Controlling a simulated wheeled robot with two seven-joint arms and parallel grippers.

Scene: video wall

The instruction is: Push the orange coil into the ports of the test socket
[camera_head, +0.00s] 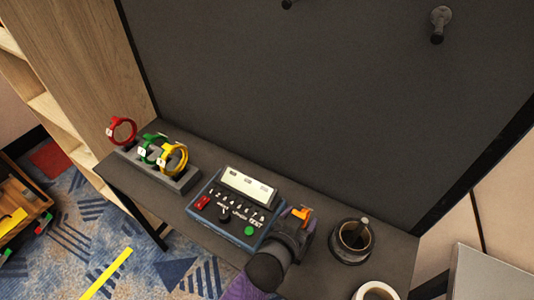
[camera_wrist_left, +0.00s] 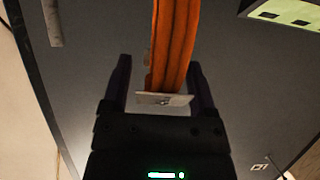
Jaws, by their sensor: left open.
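The orange coil (camera_head: 300,213) shows as a small patch at my left gripper (camera_head: 297,222), right of the tester. In the left wrist view the coil (camera_wrist_left: 175,45) stands between the two dark fingers of my left gripper (camera_wrist_left: 160,90), with a white tag (camera_wrist_left: 163,99) at its near end. The fingers are open, with gaps on both sides. The test socket appears to be the blue-grey tester (camera_head: 218,212) with numbered buttons and a pale panel (camera_head: 248,186) with small dark marks. A green-lit panel (camera_wrist_left: 285,12) with dark square openings shows in the left wrist view. My right gripper is out of view.
Red (camera_head: 122,130), green (camera_head: 150,148) and yellow (camera_head: 174,160) coils stand in a grey holder (camera_head: 180,182) at the left. A dark round pot (camera_head: 351,242) and a white cup (camera_head: 375,291) stand right of my gripper. A dark wall rises behind the narrow shelf.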

